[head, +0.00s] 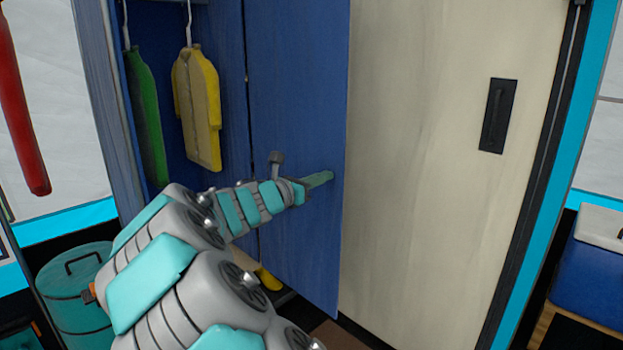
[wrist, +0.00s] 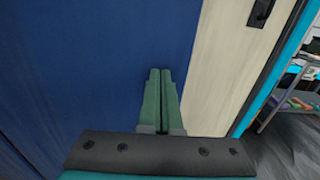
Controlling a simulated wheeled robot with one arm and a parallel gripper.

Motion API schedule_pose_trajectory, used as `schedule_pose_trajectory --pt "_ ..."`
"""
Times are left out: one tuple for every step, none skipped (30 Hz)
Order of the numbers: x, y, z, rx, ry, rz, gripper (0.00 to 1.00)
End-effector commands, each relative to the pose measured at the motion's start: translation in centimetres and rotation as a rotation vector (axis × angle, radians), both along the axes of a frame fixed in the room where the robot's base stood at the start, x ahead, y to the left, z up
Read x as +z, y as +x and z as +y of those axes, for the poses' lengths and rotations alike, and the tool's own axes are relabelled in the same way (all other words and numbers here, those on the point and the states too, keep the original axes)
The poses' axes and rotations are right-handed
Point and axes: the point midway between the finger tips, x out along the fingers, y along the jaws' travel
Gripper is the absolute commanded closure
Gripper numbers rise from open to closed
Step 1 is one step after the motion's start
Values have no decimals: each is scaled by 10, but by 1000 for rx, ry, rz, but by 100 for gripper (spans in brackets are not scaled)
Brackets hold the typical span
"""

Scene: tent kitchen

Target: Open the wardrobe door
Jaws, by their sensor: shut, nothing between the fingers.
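The wardrobe (head: 232,100) has a blue interior, with its left part standing open and clothes hanging inside. A blue door panel (head: 300,100) stands swung out in the middle; it also fills the left of the wrist view (wrist: 90,60). A pale wood door (head: 420,130) with a dark recessed handle (head: 497,115) covers the right part. My gripper (head: 328,176) is in front of the blue panel, near its free right edge. In the wrist view its green fingers (wrist: 160,75) are together and empty. I cannot tell whether they touch the panel.
A green garment (head: 146,115) and a yellow coat (head: 198,105) hang inside the wardrobe. A teal bin (head: 75,300) stands at the lower left. A blue cooler (head: 600,262) is at the right. A shelf rack (wrist: 292,100) shows in the wrist view.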

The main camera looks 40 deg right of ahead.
Motion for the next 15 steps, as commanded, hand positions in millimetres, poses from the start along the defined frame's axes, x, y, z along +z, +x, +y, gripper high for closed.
schedule_pose_trajectory --pt "2 -3 -10 16 -2 3 100" --pt "3 -4 -15 27 -4 2 100" --pt "3 -3 -21 47 -3 3 100" --pt "3 -3 -26 59 -4 1 100" --pt "3 -3 -30 74 -5 1 100" --pt "2 0 -35 79 -2 0 100" --pt "2 1 -39 79 -1 0 100" --pt "1 1 -44 78 -1 -1 100" --pt "1 2 -49 78 -1 -1 100" --pt "1 3 -54 78 -1 -1 100" --pt "1 4 -58 78 -1 -2 100" --pt "1 5 -63 78 -1 -2 100" --pt "1 6 -67 79 0 -2 100" --pt "1 7 -71 79 0 -2 100" --pt "0 7 -77 79 0 -1 100"
